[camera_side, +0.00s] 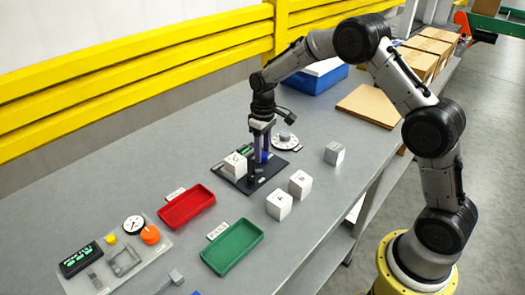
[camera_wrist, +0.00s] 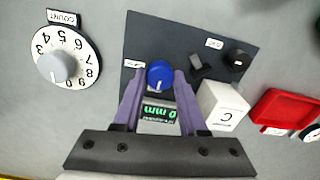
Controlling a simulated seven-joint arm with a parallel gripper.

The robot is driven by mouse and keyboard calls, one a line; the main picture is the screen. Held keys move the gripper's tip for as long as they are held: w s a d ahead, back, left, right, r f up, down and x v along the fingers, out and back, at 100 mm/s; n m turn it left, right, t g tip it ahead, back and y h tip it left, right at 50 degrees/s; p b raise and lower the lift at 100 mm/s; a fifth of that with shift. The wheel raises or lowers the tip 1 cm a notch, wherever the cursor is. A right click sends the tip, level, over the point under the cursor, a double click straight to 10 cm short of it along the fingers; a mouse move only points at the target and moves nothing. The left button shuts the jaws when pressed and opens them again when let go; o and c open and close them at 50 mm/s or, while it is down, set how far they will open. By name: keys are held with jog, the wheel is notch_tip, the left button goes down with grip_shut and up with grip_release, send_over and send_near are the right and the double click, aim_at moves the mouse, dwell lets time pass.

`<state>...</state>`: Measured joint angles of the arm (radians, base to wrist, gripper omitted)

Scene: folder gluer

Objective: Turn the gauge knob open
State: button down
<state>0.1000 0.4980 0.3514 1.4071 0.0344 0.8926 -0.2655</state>
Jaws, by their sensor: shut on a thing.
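A blue knob (camera_wrist: 159,75) sits on a dark panel (camera_wrist: 185,32) beside a small green-lit display (camera_wrist: 159,113) that seems to read 0 mm. My gripper (camera_wrist: 161,78) has its two purple fingers on either side of the blue knob, shut on it. In the side view my gripper (camera_side: 261,157) points down over the dark panel, and the knob is mostly hidden by the fingers. A black knob (camera_wrist: 236,60) and a dark switch (camera_wrist: 203,66) are on the same panel. I cannot read the panel's small labels.
A white cube marked C (camera_wrist: 222,106) stands at the panel, close to my gripper. A numbered count dial (camera_wrist: 64,58) lies beside the panel. Red (camera_side: 187,208) and green (camera_side: 232,246) trays, loose cubes (camera_side: 300,184) and another panel with an orange knob (camera_side: 150,235) stand nearby.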

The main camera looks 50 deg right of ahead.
aim_at(263, 154)
jog(key=shift+r, duration=0.1)
dwell(0.4)
jog(key=shift+c, duration=2.2)
grip_release()
notch_tip(263, 154, up, 14)
jog(key=shift+d, duration=0.2)
jog(key=shift+a, duration=0.1)
